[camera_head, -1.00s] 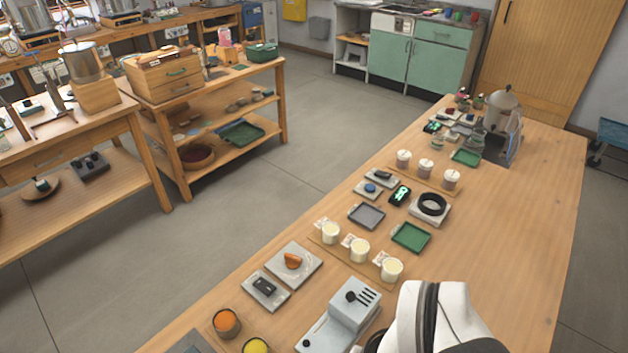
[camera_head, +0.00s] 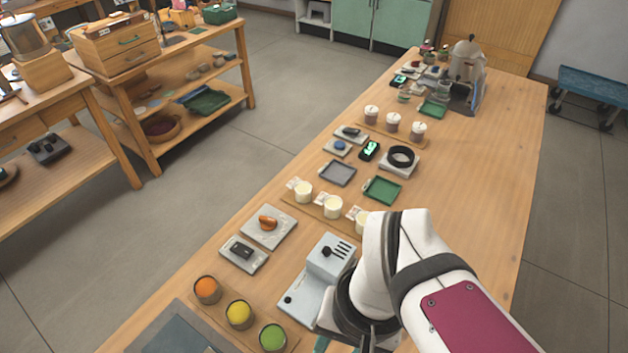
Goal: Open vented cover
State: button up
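The vented cover (camera_head: 333,255) is a pale grey raised block with dark slots and a black knob on top. It sits on a light grey base (camera_head: 300,291) at the near part of the wooden table, and it looks closed. My white arm reaches in from the lower right, and its dark wrist ring stands right beside the cover and hides part of the base. My gripper (camera_head: 342,346) shows only in part at the bottom edge, below the cover; its fingers are cut off and I cannot see whether they are open.
Orange, yellow and green pots (camera_head: 239,314) stand left of the base. A grey plate (camera_head: 269,227) with an orange piece, a small dark device (camera_head: 243,252) and cream jars (camera_head: 333,207) lie beyond. The table's right side is clear.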

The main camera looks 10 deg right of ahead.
jog(key=w+d+m+g+y, duration=0.2)
jog(key=w+d+m+y, duration=0.1)
jog(key=w, duration=0.4)
jog(key=w+d+m+g+y, duration=0.2)
jog(key=w+d+y, duration=0.15)
jog(key=w, duration=0.35)
jog(key=w+d+f+m+t+y, duration=0.2)
jog(key=w+d+f+m+y, duration=0.1)
jog(key=w+d+f+y, duration=0.35)
jog(key=m+t+y, duration=0.2)
jog(key=m+t, duration=0.2)
jog(key=t, duration=0.1)
send_near(332, 251)
jog(key=d, duration=0.2)
jog(key=s+d, duration=0.1)
jog(key=d, duration=0.1)
jog(key=shift+f, duration=0.25)
jog(key=shift+d+f+t+y, duration=0.2)
jog(key=shift+f+t+y, duration=0.1)
jog(key=shift+f+t, duration=0.1)
jog(key=w+a, duration=0.1)
jog(key=a, duration=0.4)
jog(key=w+a, duration=0.1)
jog(key=a, duration=0.4)
jog(key=w+a, duration=0.1)
jog(key=a, duration=0.4)
jog(key=shift+a, duration=0.2)
grip_shut()
